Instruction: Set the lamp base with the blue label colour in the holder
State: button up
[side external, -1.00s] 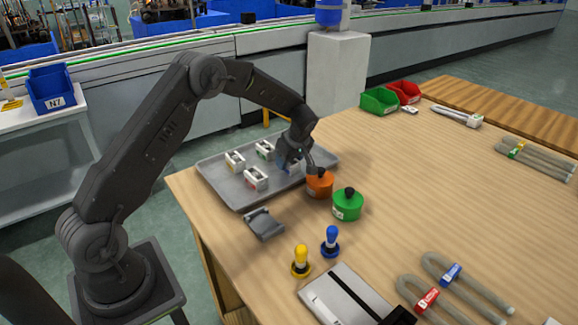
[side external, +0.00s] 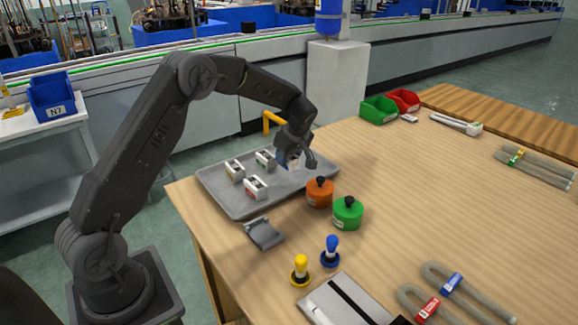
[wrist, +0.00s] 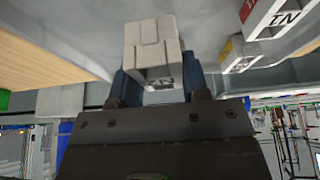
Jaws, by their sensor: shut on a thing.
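My gripper (side external: 288,160) is shut on a white lamp base (wrist: 155,48) above the far right part of the grey tray (side external: 225,202). The wrist view shows the base between my dark blue fingers; its label colour cannot be told there. Three other white lamp bases stand in the tray: one with a red label (side external: 255,188), one with a green label (side external: 265,160), and one at the left (side external: 235,171). The wrist view shows a red-labelled base (wrist: 270,18) and a yellow-labelled base (wrist: 238,53). A grey holder (side external: 263,235), with nothing visible in it, lies on the table in front of the tray.
An orange pot (side external: 319,194) and a green pot (side external: 347,214) with black knobs stand right of the tray. A yellow stamp (side external: 300,271) and a blue stamp (side external: 330,252) stand right of the holder. The table's middle right is clear.

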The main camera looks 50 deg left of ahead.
jog(key=s+a+r, duration=0.6)
jog(key=s+a, duration=0.1)
jog(key=s, duration=0.1)
jog(key=s+d+f, duration=0.2)
jog(key=s+d, duration=0.3)
jog(key=d, duration=0.6)
jog(key=s+d+f, duration=0.1)
jog(key=s+d, duration=0.5)
jog(key=d, duration=0.5)
jog(key=shift+w+a+f, duration=0.1)
jog(key=shift+f, duration=1.7)
jog(key=shift+w+a+f, duration=0.1)
jog(key=shift+f, duration=1.7)
jog(key=o, duration=1)
jog(key=shift+d+r, duration=0.1)
